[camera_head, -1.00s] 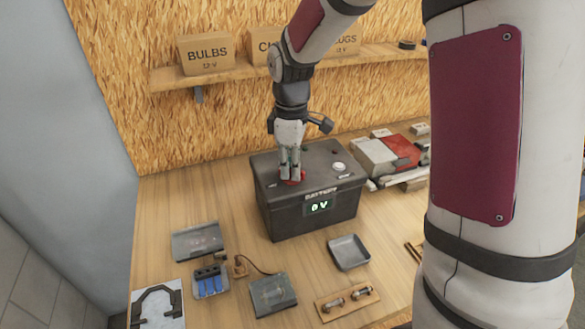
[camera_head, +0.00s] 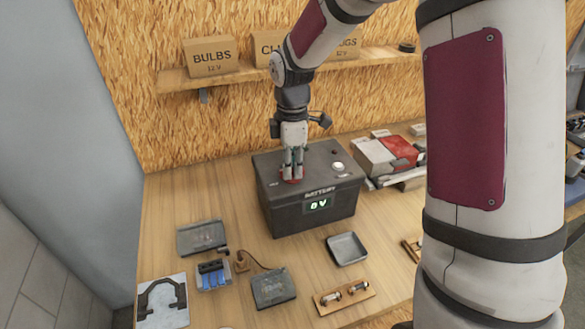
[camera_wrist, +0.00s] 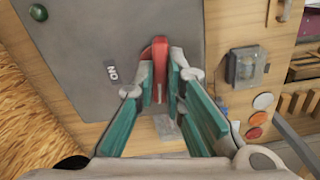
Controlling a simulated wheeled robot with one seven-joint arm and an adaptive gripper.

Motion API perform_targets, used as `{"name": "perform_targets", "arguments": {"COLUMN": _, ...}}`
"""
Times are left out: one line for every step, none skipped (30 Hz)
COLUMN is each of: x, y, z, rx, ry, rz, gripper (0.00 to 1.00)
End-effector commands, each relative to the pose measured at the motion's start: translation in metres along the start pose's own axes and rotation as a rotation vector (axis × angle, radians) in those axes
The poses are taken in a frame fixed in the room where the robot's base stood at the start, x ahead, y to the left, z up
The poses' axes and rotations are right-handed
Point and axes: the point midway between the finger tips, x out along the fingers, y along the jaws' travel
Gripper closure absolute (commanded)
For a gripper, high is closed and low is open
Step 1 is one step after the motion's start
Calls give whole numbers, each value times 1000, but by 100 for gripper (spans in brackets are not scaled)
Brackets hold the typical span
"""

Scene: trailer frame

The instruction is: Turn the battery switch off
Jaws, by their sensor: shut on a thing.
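My gripper (camera_head: 292,178) reaches down onto the battery top. In the wrist view its teal-padded fingers (camera_wrist: 161,84) are shut on the red handle from both sides. The fingers hide part of the handle, and I see no OFF label.
A shelf (camera_head: 240,77) with cardboard boxes (camera_head: 211,57) runs behind my arm. A white-and-red item (camera_head: 392,154) sits close right of the battery. In front lie a small grey tray (camera_head: 347,248), dark plates (camera_head: 201,238) and a fuse board (camera_head: 344,298).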

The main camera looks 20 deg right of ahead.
Motion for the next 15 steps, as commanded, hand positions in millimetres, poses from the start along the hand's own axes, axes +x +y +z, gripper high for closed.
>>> {"name": "perform_targets", "arguments": {"x": -1, "y": 0, "z": 0, "rx": -15, "ry": 0, "rz": 1, "gripper": 100}}
{"name": "perform_targets", "arguments": {"x": -1, "y": 0, "z": 0, "rx": -27, "ry": 0, "rz": 1, "gripper": 100}}
{"name": "perform_targets", "arguments": {"x": -1, "y": -1, "z": 0, "rx": -48, "ry": 1, "rz": 0, "gripper": 100}}
{"name": "perform_targets", "arguments": {"x": -1, "y": -1, "z": 0, "rx": -63, "ry": 1, "rz": 0, "gripper": 100}}
{"name": "perform_targets", "arguments": {"x": -1, "y": -1, "z": 0, "rx": -80, "ry": 1, "rz": 0, "gripper": 100}}
{"name": "perform_targets", "arguments": {"x": -1, "y": -1, "z": 0, "rx": -102, "ry": 1, "rz": 0, "gripper": 100}}
{"name": "perform_targets", "arguments": {"x": -1, "y": -1, "z": 0, "rx": -120, "ry": 1, "rz": 0, "gripper": 100}}
{"name": "perform_targets", "arguments": {"x": -1, "y": -1, "z": 0, "rx": -137, "ry": 1, "rz": 0, "gripper": 100}}
{"name": "perform_targets", "arguments": {"x": -1, "y": -1, "z": 0, "rx": -159, "ry": 1, "rz": 0, "gripper": 100}}
{"name": "perform_targets", "arguments": {"x": -1, "y": -1, "z": 0, "rx": -175, "ry": 1, "rz": 0, "gripper": 100}}
{"name": "perform_targets", "arguments": {"x": -1, "y": -1, "z": 0, "rx": -190, "ry": 1, "rz": 0, "gripper": 100}}
{"name": "perform_targets", "arguments": {"x": -1, "y": -1, "z": 0, "rx": -208, "ry": 1, "rz": 0, "gripper": 100}}
{"name": "perform_targets", "arguments": {"x": -1, "y": -1, "z": 0, "rx": -219, "ry": 1, "rz": 0, "gripper": 100}}
{"name": "perform_targets", "arguments": {"x": 0, "y": 0, "z": 0, "rx": -230, "ry": 1, "rz": 0, "gripper": 100}}
{"name": "perform_targets", "arguments": {"x": 0, "y": 0, "z": 0, "rx": -240, "ry": 1, "rz": 0, "gripper": 100}}
